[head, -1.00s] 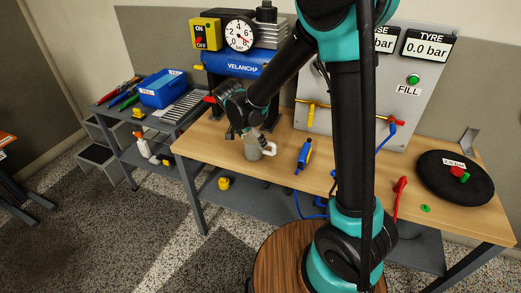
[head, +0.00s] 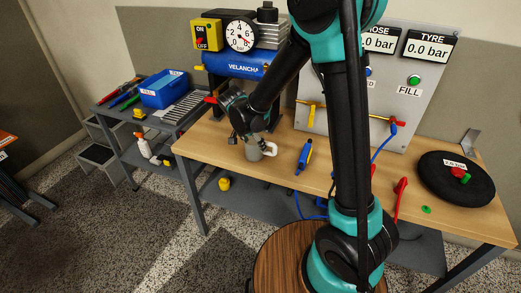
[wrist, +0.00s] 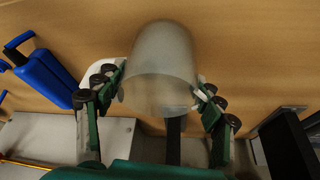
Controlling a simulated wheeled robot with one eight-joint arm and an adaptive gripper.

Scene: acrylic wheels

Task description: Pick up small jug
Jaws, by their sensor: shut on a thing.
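The small jug (head: 253,151) is a grey, translucent cup with a white handle (head: 270,149) on its right side. It stands near the front left edge of the wooden workbench in the head view. In the wrist view the jug (wrist: 162,65) lies between the two fingers, with part of the white handle (wrist: 100,72) at its left. My gripper (head: 252,139) reaches down to the jug from above. In the wrist view my gripper (wrist: 161,92) has its fingertips against both sides of the jug. Whether the jug's base touches the bench is unclear.
A blue tool (head: 304,156) lies on the bench (head: 220,153) right of the jug, also seen in the wrist view (wrist: 42,70). The blue compressor (head: 237,66) stands behind. A black tyre (head: 455,180) lies at the far right. The panel (head: 415,95) stands at the back.

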